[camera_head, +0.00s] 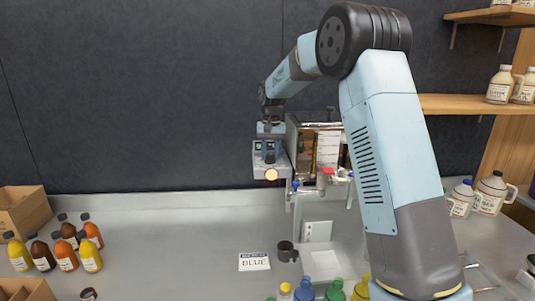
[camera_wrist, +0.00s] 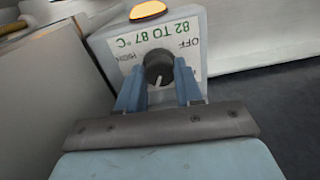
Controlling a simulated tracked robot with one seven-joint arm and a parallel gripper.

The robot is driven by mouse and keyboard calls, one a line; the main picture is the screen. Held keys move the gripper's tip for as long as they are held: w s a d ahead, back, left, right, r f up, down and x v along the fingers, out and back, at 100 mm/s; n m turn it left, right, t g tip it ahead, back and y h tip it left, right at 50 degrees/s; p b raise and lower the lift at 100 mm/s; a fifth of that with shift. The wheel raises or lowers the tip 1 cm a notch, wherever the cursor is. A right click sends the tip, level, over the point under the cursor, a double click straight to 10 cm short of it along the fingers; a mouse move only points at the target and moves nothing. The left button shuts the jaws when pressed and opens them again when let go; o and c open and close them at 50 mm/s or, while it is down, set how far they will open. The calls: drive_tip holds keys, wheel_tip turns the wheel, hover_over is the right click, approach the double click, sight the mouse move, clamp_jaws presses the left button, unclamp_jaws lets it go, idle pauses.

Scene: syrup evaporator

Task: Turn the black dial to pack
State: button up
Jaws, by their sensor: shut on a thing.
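The black dial (camera_wrist: 158,66) is on the face of a pale control box (camera_wrist: 118,36) in the wrist view. A white pointer mark on it points down in that picture, toward my gripper's palm. The upside-down label reads "82 TO 87 °C" and "OFF"; another word at the left is hard to read, and I cannot make out "pack". My gripper (camera_wrist: 160,86) has its two blue fingers on either side of the dial, shut on it. In the head view, my gripper (camera_head: 270,150) is at the control box (camera_head: 258,163), largely hiding the dial.
An orange lamp (camera_wrist: 148,9) glows on the box. Right of the box stands the metal evaporator rig (camera_head: 300,135) with colored valves. On the counter are a "BLUE" card (camera_head: 254,261), a dark mug (camera_head: 287,251) and several syrup bottles (camera_head: 65,256). A wooden shelf (camera_head: 460,104) is at right.

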sight(271, 155)
drive_tip(key=n, duration=0.5)
drive_tip(key=shift+w+r+n, duration=0.1)
drive_tip(key=shift+n, duration=0.2)
idle(0.4)
drive_tip(key=o, duration=1)
drive_tip(key=shift+o, duration=0.2)
wheel_tip(271, 155, up, 14)
drive_tip(key=shift+d+f, duration=0.2)
drive_tip(key=shift+f, duration=0.05)
drive_tip(key=shift+w, duration=0.1)
